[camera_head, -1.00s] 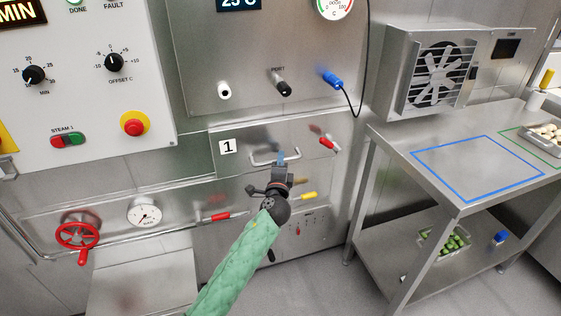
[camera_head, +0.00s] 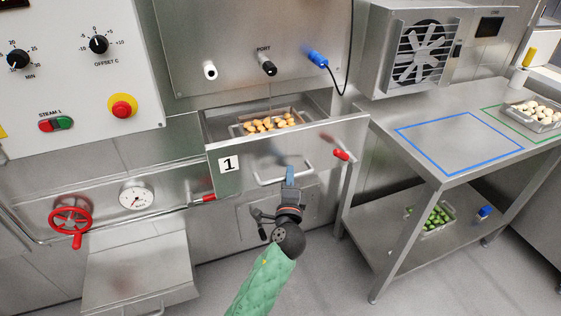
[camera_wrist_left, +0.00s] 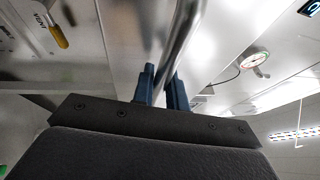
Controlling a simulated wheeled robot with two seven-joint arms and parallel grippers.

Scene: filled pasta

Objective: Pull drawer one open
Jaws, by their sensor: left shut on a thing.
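Drawer one (camera_head: 290,146) is a steel drawer with a white "1" label (camera_head: 229,164) on its front, standing partly open in the head view. A tray of pasta pieces (camera_head: 268,124) shows inside it. Its bar handle (camera_head: 268,182) runs across the front. My left gripper (camera_head: 290,176) is at the right part of the handle, shut on it. In the left wrist view the blue fingers (camera_wrist_left: 164,88) sit on either side of the metal bar (camera_wrist_left: 184,40). My right gripper is not in view.
A red-tipped lever (camera_head: 341,155) is near the drawer's right end. A steel table (camera_head: 460,130) with blue and green outlines stands at the right. A red valve wheel (camera_head: 70,218) and a gauge (camera_head: 136,195) are at the left. The floor in front is clear.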

